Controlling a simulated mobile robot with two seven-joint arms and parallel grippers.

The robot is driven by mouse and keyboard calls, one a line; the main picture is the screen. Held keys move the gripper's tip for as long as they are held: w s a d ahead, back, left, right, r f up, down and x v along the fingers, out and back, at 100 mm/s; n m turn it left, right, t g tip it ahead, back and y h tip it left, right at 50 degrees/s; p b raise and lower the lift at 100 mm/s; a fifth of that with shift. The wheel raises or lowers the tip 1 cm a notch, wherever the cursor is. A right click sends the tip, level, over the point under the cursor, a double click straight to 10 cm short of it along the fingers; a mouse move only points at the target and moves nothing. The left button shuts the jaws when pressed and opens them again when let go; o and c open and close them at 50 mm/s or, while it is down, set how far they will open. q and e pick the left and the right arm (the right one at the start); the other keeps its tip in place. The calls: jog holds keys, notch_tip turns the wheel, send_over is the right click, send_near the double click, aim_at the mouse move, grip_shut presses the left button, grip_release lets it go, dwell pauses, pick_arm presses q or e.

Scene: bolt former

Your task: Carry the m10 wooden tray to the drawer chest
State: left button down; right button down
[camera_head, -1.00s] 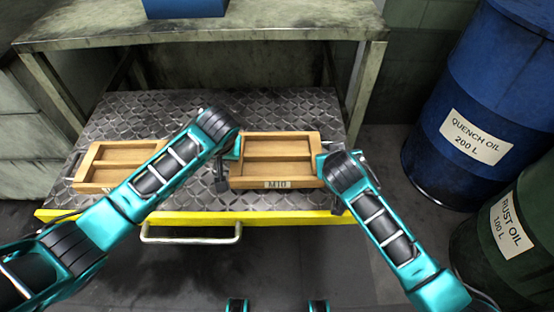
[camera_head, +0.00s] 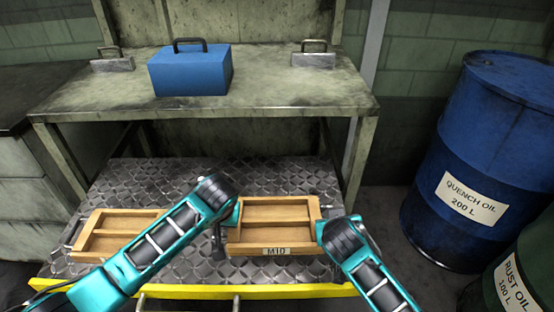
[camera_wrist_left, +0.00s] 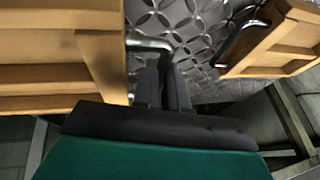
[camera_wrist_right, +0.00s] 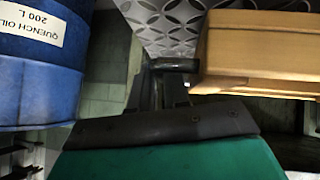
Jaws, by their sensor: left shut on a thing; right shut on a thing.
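The M10 wooden tray (camera_head: 262,251) is right of centre in the head view, over the diamond-plate deck; I cannot tell whether it touches it. Its compartments look empty. My left gripper (camera_wrist_left: 162,82) is shut on the metal handle at the tray's left end, and the tray wall (camera_wrist_left: 50,104) fills the left of that view. My right gripper (camera_wrist_right: 160,88) is shut on the handle at the right end, beside the tray (camera_wrist_right: 255,70). In the head view my arms partly hide both handles. A worn grey cabinet with drawer fronts (camera_head: 22,190), perhaps the drawer chest, stands far left.
A second wooden tray (camera_head: 88,252) lies left on the diamond-plate deck (camera_head: 165,175), partly behind my left arm. The deck has a yellow front edge (camera_head: 200,292). A workbench (camera_head: 270,95) behind carries a blue box (camera_head: 190,72). Oil drums (camera_head: 480,130) stand at the right.

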pick_arm(q)
jog(key=shift+r, duration=0.15)
pick_arm(e)
jog(key=shift+r, duration=0.15)
